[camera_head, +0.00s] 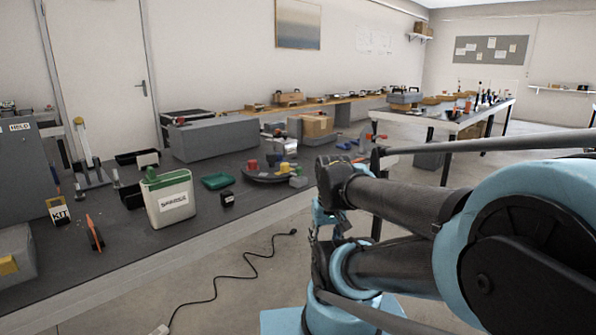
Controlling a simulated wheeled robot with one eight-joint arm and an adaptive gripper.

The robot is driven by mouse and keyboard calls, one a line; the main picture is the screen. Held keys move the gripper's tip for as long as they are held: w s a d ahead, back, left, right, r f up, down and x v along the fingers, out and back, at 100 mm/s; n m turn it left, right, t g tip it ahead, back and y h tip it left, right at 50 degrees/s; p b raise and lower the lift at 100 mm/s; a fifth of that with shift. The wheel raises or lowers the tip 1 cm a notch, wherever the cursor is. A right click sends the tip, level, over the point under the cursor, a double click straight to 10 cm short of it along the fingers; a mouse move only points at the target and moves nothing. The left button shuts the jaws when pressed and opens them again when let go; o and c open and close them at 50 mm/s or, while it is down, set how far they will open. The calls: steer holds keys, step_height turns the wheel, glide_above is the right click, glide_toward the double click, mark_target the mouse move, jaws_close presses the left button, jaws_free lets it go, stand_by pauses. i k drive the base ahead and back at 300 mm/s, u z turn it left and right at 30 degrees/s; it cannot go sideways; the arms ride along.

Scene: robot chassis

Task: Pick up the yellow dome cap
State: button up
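A small yellow piece (284,167) stands on a dark round tray (262,177) on the grey bench, near the middle of the picture. It is probably the yellow dome cap, but it is too small for me to make out its shape. A red piece (252,165) stands to its left on the same tray. My arm fills the right side of the picture, its folded links to the right of the tray and nearer to me. I cannot make out any gripper fingers among them. Nothing of mine touches the yellow piece.
A white and green canister (170,204), a green tray (217,181) and a small black box (228,198) stand left of the round tray. A grey box (213,139) and a cardboard box (317,125) stand behind. A black cable (247,276) lies on the open floor.

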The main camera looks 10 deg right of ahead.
mark_target(285, 166)
steer(key=k, duration=1.3)
steer(key=z, duration=0.6)
steer(key=i, duration=1.85)
steer(key=u, duration=0.65)
